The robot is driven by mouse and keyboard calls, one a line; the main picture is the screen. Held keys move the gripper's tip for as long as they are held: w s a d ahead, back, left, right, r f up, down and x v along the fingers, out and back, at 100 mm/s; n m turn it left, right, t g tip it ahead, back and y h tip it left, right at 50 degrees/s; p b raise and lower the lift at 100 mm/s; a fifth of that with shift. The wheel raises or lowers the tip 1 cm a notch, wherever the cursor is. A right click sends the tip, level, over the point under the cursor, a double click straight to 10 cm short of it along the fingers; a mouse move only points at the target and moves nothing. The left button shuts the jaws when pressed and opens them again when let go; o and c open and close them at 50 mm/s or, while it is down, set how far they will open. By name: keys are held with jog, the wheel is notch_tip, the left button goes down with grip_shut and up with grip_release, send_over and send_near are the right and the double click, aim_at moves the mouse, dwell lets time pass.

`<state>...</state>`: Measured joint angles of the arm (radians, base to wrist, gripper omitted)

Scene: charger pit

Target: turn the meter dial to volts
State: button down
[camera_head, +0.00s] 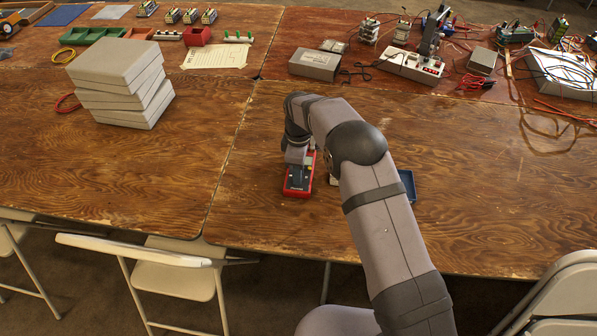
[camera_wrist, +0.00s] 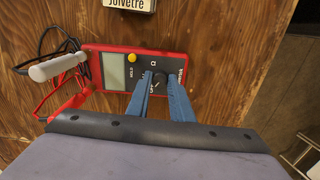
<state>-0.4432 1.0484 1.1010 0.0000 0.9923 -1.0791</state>
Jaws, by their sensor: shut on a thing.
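The red meter (camera_head: 299,188) lies on the near table, under the end of my arm. In the wrist view the meter (camera_wrist: 116,94) shows its grey screen (camera_wrist: 114,71) at left, a yellow button (camera_wrist: 131,56) and printed marks, including an ohm sign and OFF. The dark dial (camera_wrist: 159,79) is at its right part. My gripper (camera_wrist: 158,76) has its two blue fingers on either side of the dial, shut on it. The fingers hide part of the dial and the marks. I cannot tell exactly which mark the dial points to. In the head view my gripper (camera_head: 298,158) is above the meter.
Black and red leads and a pale handle (camera_wrist: 58,67) lie left of the meter in the wrist view. A blue tray (camera_head: 409,186) shows beside my arm. A stack of grey boxes (camera_head: 122,83) stands at left. Electronics crowd the back; the table's left front is clear.

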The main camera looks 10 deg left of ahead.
jog(key=m, duration=0.6)
jog(key=shift+b, duration=0.4)
jog(key=m, duration=0.5)
dwell(0.3)
jog(key=c, duration=1.6)
grip_release()
jog(key=shift+o, duration=0.2)
jog(key=shift+r, duration=0.1)
notch_tip(320, 180, up, 7)
jog(key=shift+b, duration=0.95)
jog(key=shift+r, duration=0.1)
